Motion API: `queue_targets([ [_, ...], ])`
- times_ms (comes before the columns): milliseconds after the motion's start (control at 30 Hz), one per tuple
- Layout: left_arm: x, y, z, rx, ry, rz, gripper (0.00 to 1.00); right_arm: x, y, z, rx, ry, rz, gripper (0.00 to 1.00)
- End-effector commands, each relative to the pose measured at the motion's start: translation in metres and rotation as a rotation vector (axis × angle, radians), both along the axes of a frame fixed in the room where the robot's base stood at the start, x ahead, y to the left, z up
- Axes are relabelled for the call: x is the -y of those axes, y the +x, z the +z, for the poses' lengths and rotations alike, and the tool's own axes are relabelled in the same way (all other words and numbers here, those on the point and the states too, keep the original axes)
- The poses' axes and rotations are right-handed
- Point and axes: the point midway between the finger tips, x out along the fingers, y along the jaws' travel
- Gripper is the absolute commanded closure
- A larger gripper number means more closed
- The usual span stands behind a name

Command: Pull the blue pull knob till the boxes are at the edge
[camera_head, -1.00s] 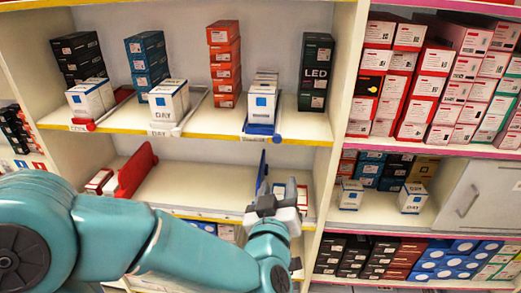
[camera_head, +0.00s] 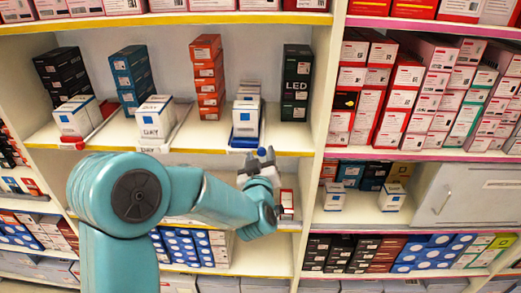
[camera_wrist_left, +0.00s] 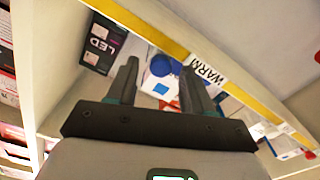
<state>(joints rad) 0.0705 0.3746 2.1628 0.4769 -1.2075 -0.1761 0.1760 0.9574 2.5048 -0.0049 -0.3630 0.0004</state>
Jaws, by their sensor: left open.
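The blue pull knob (camera_head: 243,143) sits at the front of a narrow pusher tray on the upper shelf, at the yellow-edged lip. White boxes with blue squares (camera_head: 246,112) stand in a row behind it. My left gripper (camera_head: 262,157) is just below and right of the knob, fingers pointing up toward the shelf edge. In the left wrist view the gripper (camera_wrist_left: 159,66) is open, and the round blue knob (camera_wrist_left: 160,66) shows between its fingertips. I cannot tell whether either finger touches it. My right gripper is in neither view.
Black LED boxes (camera_head: 296,82) stand right of the row, and stacked orange boxes (camera_head: 207,80) stand left. Another white box row (camera_head: 155,118) has its own tray. A shelf divider (camera_head: 322,110) rises on the right. A label reading WARM (camera_wrist_left: 207,73) hangs on the lip.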

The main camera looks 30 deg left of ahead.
Motion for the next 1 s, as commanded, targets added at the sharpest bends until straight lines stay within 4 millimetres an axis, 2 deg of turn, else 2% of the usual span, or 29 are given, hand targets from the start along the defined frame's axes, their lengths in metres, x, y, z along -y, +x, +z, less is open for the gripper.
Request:
queue_targets([
  [133, -0.0064, 0.0075, 0.0, -0.001, 0.0, 0.002, 0.49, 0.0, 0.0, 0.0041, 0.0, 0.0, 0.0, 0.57],
  [400, -0.007, 0.009, -0.0007, -0.001, 0.001, 0.001, 0.49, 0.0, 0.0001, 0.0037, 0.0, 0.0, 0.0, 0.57],
  [467, -0.007, 0.009, -0.0007, -0.001, 0.001, 0.001, 0.65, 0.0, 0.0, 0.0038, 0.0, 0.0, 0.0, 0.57],
  [500, -0.0069, 0.0089, -0.0007, -0.001, 0.001, 0.001, 0.78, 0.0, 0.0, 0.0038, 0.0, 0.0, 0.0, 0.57],
  [567, -0.0069, 0.0089, -0.0007, -0.001, 0.001, 0.001, 0.98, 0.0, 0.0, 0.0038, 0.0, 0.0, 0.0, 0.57],
  [600, -0.0069, 0.0089, -0.0007, -0.001, 0.001, 0.001, 1.0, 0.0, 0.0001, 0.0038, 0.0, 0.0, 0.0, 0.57],
  [1000, -0.0053, 0.0071, -0.0036, -0.003, -0.001, -0.001, 1.0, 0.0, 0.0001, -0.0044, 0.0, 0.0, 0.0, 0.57],
])
